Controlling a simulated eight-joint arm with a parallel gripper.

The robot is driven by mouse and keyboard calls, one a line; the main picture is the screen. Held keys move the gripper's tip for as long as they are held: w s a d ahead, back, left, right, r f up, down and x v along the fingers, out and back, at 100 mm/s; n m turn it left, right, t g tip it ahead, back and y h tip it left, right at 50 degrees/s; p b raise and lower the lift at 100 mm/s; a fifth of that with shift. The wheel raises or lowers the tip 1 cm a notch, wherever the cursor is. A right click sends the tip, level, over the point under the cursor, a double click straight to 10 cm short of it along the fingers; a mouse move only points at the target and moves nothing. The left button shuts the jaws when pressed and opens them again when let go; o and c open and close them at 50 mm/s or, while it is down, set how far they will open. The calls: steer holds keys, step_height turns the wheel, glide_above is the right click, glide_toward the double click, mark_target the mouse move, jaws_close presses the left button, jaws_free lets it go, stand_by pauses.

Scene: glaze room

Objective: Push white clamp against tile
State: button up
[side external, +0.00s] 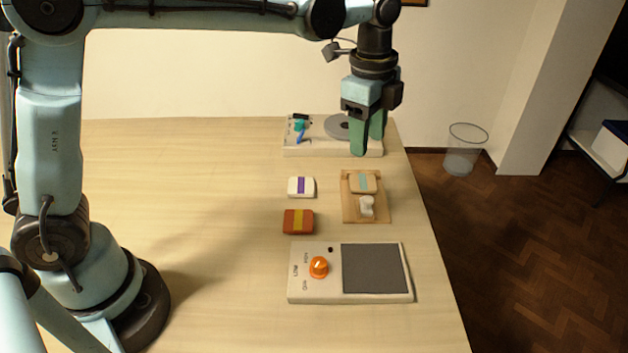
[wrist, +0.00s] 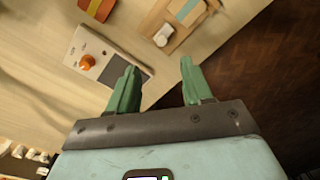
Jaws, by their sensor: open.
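The white clamp (side external: 367,206) is a small pale block on a wooden board (side external: 350,213). It also shows in the wrist view (wrist: 163,37). A tan tile with a teal stripe (side external: 354,183) lies on the same board, just behind the clamp in the side view. The tile is partly cut off at the top of the wrist view (wrist: 187,11). I cannot tell whether clamp and tile touch. My gripper (side external: 368,146) has green fingers, open and empty, raised above the table beyond the tile. Its fingers are spread apart in the wrist view (wrist: 158,65).
A white tile with a purple stripe (side external: 293,187) and an orange-brown tile with a yellow stripe (side external: 290,221) lie left of the board. A panel with an orange knob (side external: 318,267) is nearer. A device with a grey disc (side external: 337,126) stands behind. The table's right edge is close.

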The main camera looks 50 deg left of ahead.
mark_target(368, 199)
steer(key=shift+m+g, duration=0.3)
steer(key=shift+m, duration=0.4)
steer(key=f, duration=0.8)
steer(key=d+f, duration=0.1)
steer(key=f, duration=0.4)
steer(key=shift+w+d, duration=0.1)
steer(key=shift+w, duration=0.3)
jaws_close()
